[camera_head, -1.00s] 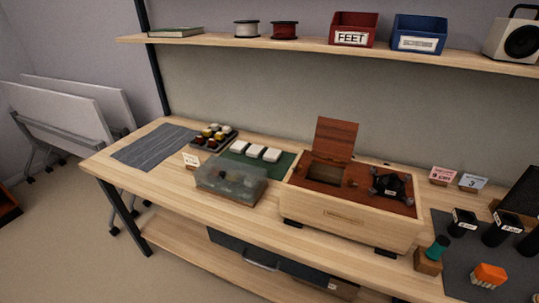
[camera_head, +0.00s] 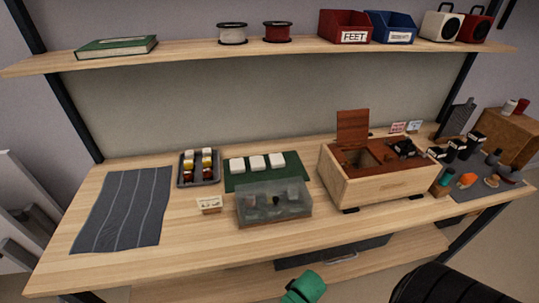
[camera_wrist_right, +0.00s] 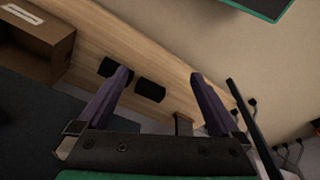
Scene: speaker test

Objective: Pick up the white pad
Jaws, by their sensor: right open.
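Three white pads lie in a row on a dark green mat (camera_head: 240,184) on the workbench: a left one (camera_head: 237,165), a middle one (camera_head: 257,162) and a right one (camera_head: 276,160). No white pad is in that wrist view. In the head view neither gripper's fingers can be seen.
A translucent bin (camera_head: 273,204) stands just in front of the mat. A dark tray of small jars (camera_head: 199,181) is left of it, and a wooden box with an open lid (camera_head: 372,182) is right. A grey striped mat (camera_head: 124,208) covers the bench's left part. A shelf (camera_head: 190,51) runs above.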

